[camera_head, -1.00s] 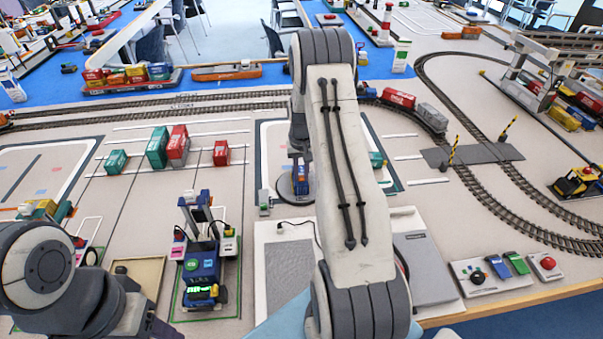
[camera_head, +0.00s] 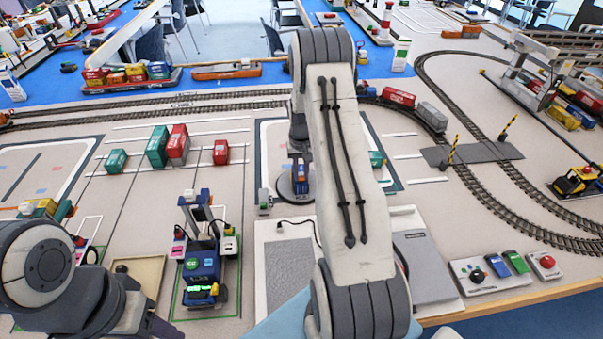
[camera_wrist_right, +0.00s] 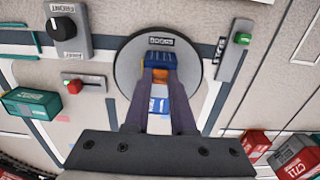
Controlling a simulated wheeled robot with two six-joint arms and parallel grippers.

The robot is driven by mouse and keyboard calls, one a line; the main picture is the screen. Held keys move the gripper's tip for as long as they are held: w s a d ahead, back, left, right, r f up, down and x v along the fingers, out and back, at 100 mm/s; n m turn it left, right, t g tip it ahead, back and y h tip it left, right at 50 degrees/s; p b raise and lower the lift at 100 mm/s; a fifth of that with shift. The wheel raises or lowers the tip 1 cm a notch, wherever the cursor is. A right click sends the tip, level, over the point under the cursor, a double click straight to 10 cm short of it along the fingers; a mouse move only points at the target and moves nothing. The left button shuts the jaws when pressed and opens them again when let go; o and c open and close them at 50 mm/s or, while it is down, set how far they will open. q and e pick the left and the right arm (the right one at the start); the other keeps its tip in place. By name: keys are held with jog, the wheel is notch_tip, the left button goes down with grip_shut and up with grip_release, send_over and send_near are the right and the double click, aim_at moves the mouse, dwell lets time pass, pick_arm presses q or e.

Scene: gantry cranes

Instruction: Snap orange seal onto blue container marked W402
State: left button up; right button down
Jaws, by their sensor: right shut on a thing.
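My right gripper (camera_wrist_right: 158,78) points down over a round grey turntable. Its two dark fingers are shut on a small orange piece, the orange seal (camera_wrist_right: 160,76), partly hidden between the fingertips. A blue container (camera_wrist_right: 163,59) stands on the turntable just beyond the fingertips; it also shows beside my arm in the head view (camera_head: 300,185). I cannot read W402 on it or tell whether the seal touches it. A blue and white patch shows between the fingers. My left arm is at the lower left of the head view; its jaws are not clearly visible.
The round turntable (camera_wrist_right: 125,65) has a label plate. A black-knob panel (camera_wrist_right: 66,28), a small red-lever switch (camera_wrist_right: 83,84) and a green container (camera_wrist_right: 30,104) lie around it. Red and green containers (camera_head: 178,145) and a blue carrier vehicle (camera_head: 203,265) stand left of my right arm.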

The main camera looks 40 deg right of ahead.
jog(key=shift+f, duration=0.25)
dwell(0.6)
jog(key=shift+c, duration=1)
grip_release()
jog(key=shift+r, duration=0.1)
jog(key=shift+r+p, duration=2.6)
jog(key=shift+r, duration=0.9)
